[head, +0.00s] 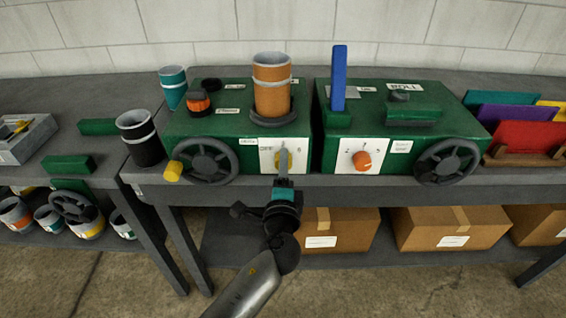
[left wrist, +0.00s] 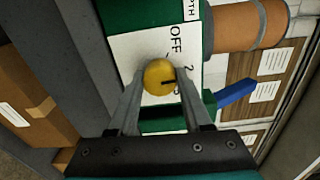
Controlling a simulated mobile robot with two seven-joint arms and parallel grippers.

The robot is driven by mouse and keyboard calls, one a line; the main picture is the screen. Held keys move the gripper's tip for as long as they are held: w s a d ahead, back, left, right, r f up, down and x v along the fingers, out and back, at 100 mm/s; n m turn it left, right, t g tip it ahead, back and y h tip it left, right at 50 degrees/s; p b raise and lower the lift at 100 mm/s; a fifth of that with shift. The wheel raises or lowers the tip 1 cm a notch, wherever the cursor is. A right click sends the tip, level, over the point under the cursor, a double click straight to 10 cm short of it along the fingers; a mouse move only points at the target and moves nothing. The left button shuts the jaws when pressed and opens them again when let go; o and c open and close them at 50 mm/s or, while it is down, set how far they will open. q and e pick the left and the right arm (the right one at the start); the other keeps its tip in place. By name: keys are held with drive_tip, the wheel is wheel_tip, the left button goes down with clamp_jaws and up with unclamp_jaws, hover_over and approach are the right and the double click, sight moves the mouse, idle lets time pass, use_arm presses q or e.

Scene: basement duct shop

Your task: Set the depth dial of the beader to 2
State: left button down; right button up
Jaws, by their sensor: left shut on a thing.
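The beader is the left green machine (head: 222,124), with an orange banded cylinder on top. Its yellow depth dial (head: 290,161) sits on a white plate on the front, partly hidden by my gripper. In the left wrist view the dial (left wrist: 158,77) is between my fingers, and the plate (left wrist: 128,48) shows OFF, a 2 and another mark half hidden by a finger. The dial's dark pointer line points right, just below the 2; I cannot tell its exact setting. My left gripper (head: 283,170) is shut on the dial. My right gripper is out of view.
A second green machine (head: 403,120) with an orange dial (head: 361,161) stands right on the same bench. Handwheels (head: 205,161) flank the dials. A black cup (head: 139,138) stands left. Cardboard boxes (head: 440,228) sit on the shelf below. Coloured sheets (head: 530,135) stand at right.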

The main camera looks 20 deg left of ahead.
use_arm(q)
drive_tip(key=shift+m, duration=0.5)
drive_tip(key=shift+c, duration=1.7)
unclamp_jaws()
drive_tip(key=shift+s, duration=0.1)
drive_tip(key=v, duration=1.5)
drive_tip(key=shift+b, duration=0.3)
